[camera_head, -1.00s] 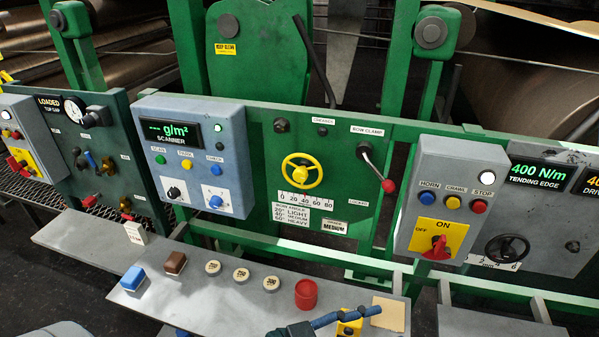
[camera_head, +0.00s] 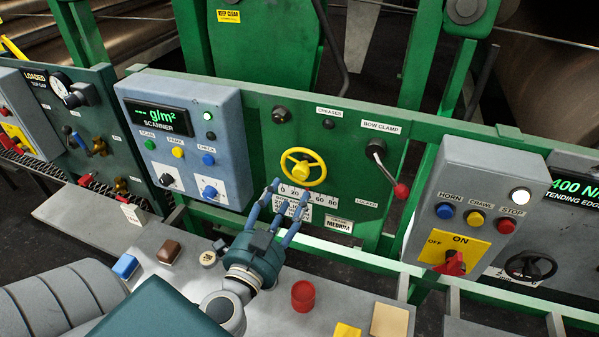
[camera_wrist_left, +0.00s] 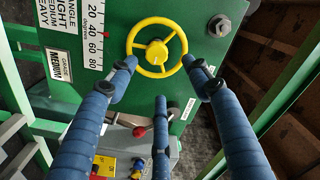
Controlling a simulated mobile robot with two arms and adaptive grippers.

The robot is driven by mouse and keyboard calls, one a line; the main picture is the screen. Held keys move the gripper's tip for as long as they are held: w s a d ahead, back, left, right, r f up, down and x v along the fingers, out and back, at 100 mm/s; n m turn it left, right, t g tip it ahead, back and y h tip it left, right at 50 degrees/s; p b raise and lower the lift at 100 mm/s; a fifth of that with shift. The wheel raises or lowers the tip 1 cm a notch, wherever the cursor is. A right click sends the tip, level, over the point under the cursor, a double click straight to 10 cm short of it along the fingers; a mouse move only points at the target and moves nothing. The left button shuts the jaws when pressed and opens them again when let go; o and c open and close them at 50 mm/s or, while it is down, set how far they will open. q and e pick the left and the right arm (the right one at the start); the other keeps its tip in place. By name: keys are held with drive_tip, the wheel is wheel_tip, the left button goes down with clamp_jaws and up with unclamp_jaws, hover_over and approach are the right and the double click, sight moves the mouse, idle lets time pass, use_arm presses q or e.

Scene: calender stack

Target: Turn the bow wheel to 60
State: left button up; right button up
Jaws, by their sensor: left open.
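The yellow bow wheel (camera_head: 303,169) is mounted on the green panel, above a white scale strip (camera_head: 330,201) marked from 0 to 80. In the left wrist view the wheel (camera_wrist_left: 157,47) lies straight ahead, with a round hub and spokes. My left gripper (camera_head: 285,192) is open, its blue fingers just below the wheel and partly over the scale and the bow angle label. In the left wrist view its fingers (camera_wrist_left: 160,80) spread around the wheel's lower side, and I cannot tell whether they touch the rim. My right gripper is not in view.
The bow clamp lever (camera_head: 390,175) with a red knob is right of the wheel. The scanner box (camera_head: 187,140) stands left, and the horn, crawl and stop box (camera_head: 470,200) right. A red cup (camera_head: 304,296) and small blocks sit on the grey shelf below.

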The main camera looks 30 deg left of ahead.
sight(300, 173)
use_arm(q)
drive_tip(key=x, duration=0.3)
drive_tip(key=shift+w+a+r+p, duration=0.1)
drive_tip(key=shift+w+r+p, duration=0.05)
drive_tip(key=shift+w+p, duration=0.25)
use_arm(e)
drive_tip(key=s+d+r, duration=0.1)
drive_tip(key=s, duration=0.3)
use_arm(q)
drive_tip(key=shift+x, duration=1)
drive_tip(key=shift+f+x, duration=0.15)
drive_tip(key=shift+x, duration=0.45)
drive_tip(key=shift+f+x, duration=0.15)
drive_tip(key=shift+x, duration=0.45)
drive_tip(key=c, duration=1.1)
drive_tip(key=shift+r, duration=0.1)
drive_tip(key=shift+c, duration=0.3)
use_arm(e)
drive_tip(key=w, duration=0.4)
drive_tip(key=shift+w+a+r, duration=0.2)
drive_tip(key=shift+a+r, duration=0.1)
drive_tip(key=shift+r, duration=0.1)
use_arm(q)
drive_tip(key=shift+r+n, duration=0.15)
drive_tip(key=shift+n, duration=0.45)
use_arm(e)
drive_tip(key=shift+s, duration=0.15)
